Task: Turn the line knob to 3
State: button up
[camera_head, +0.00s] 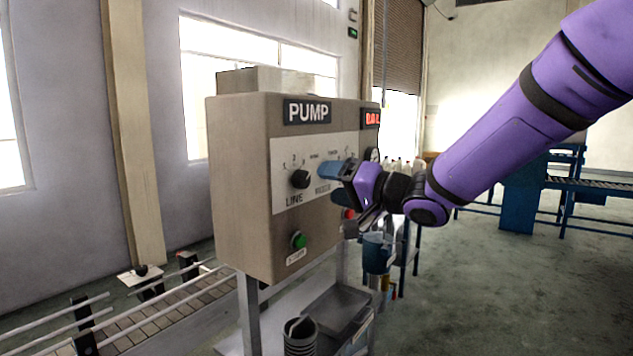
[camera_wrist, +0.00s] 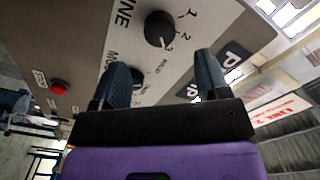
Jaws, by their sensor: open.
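The black LINE knob (camera_head: 300,179) is on the white panel of the pump box (camera_head: 238,190), at the panel's left. In the wrist view the LINE knob (camera_wrist: 158,28) is beyond the fingertips, with the marks 1, 2 and 3 beside it.
A green button (camera_head: 299,240) is low on the box, and a red stop button (camera_wrist: 60,88) shows in the wrist view. A red-lit display (camera_head: 372,118) is at the upper right. A conveyor (camera_head: 150,310) runs at the left.

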jog(key=shift+v, duration=2.05)
jog(key=s+d+m+t+h, duration=0.1)
jog(key=s+d+h, duration=0.2)
jog(key=d+h, duration=0.4)
jog(key=s+d+m+t+h, duration=0.1)
jog(key=s+d+h, duration=0.4)
jog(key=d, duration=0.4)
jog(key=s+d+f+n+g+h, duration=0.1)
jog(key=s+d+f+g, duration=0.1)
jog(key=s, duration=0.8)
jog(key=s+d+f+n+g+h, duration=0.1)
jog(key=s+f+g, duration=0.3)
jog(key=s, duration=0.6)
jog(key=shift+d+g, duration=0.7)
jog(key=shift+g, duration=0.2)
